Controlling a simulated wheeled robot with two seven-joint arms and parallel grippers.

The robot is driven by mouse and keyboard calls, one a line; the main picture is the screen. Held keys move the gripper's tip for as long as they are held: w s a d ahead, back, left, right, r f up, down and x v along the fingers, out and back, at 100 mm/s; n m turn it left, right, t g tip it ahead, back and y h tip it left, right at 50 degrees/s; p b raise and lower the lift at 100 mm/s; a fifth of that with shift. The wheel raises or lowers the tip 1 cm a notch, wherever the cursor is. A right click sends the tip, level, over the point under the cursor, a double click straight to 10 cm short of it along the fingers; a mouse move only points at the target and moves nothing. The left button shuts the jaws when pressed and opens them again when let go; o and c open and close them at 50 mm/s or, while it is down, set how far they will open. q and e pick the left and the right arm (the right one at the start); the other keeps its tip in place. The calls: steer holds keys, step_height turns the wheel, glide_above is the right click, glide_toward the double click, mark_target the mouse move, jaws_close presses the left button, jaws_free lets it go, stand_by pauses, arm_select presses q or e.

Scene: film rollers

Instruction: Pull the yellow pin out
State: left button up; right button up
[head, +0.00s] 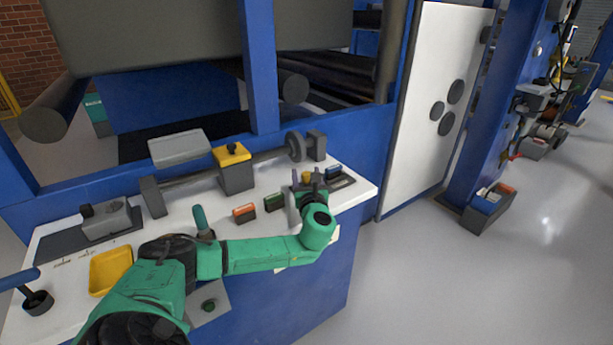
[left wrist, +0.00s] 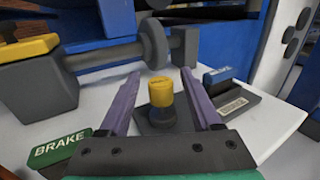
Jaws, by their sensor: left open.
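The yellow pin (left wrist: 161,92) is a short yellow cylinder standing upright on a dark square base (left wrist: 158,122) in the left wrist view. In the head view its yellow top (head: 307,177) shows between the fingers at the right part of the white bench. My left gripper (left wrist: 158,88) is open, with its two purple fingers on either side of the pin. A gap shows between each finger and the pin. In the head view the left gripper (head: 308,180) is partly hidden by its own wrist. My right gripper is not in view.
A green BRAKE block (left wrist: 60,144) lies left of the gripper. A blue-topped block (left wrist: 217,75) stands right of the pin. A grey roller with a disc (left wrist: 153,43) is behind it. An orange block (head: 244,213) and yellow tray (head: 110,270) sit on the bench.

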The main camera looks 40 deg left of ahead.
arm_select(q)
jaws_close()
steer(key=shift+w, duration=0.1)
stand_by(1.4)
